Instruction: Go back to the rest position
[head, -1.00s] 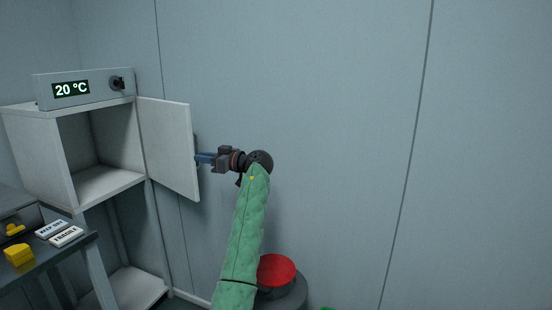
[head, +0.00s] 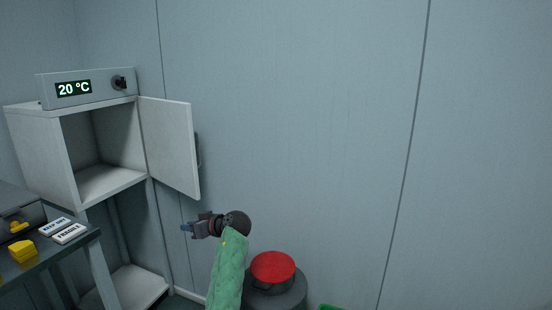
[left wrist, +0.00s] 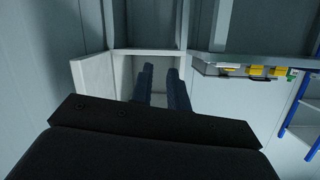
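My left gripper (head: 187,228) is in the head view, below the cabinet door (head: 170,146) and apart from it. Its blue fingers point left. In the left wrist view the two dark fingers of the left gripper (left wrist: 160,72) stand apart with nothing seen between them, so it is open and empty. The white cabinet (head: 38,150) has its door swung wide open, and the compartment looks empty. The door handle (head: 198,150) shows on the door's far side. My right gripper is in neither view.
A red-topped round drum (head: 272,267) stands right of my left forearm. A dark table (head: 75,246) at the lower left bears labelled blocks and a yellow piece (head: 22,250). A 20 °C control box (head: 88,87) tops the cabinet. The wall on the right is bare.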

